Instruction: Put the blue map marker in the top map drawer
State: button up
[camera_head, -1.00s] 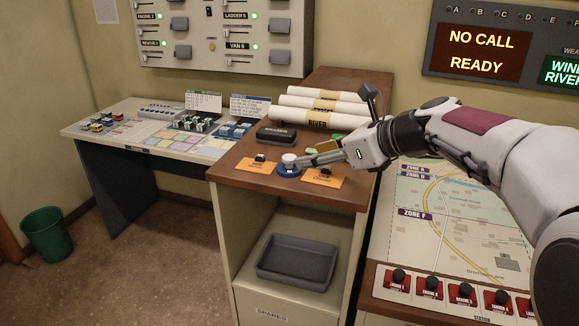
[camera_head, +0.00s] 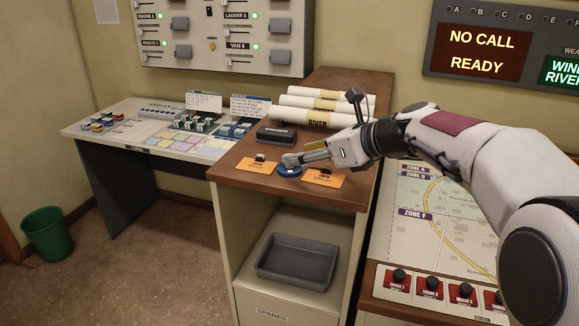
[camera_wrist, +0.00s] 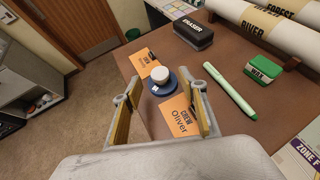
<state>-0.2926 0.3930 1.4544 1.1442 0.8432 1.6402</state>
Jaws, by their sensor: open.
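The blue map marker looks like a round blue disc (camera_wrist: 172,88) with a white knob on top and a small white label. It stands upright on the brown cabinet top, between two orange name cards. In the head view its blue rim (camera_head: 289,171) shows below my fingers, which hide the knob. My gripper (camera_head: 297,158) is open and empty; in the wrist view the marker appears between its fingertips (camera_wrist: 170,84). I cannot tell whether they touch it. I cannot make out a drawer labelled for maps; a drawer front marked SPARES (camera_head: 272,315) is low on the cabinet.
One orange card reads Oliver (camera_wrist: 180,120). Rolled maps (camera_head: 310,117) lie behind. A grey tray (camera_head: 297,262) sits in the open shelf below.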

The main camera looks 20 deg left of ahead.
jog(key=shift+f, duration=0.1)
jog(key=shift+x, duration=2.55)
jog(key=shift+s, duration=0.1)
grip_shut()
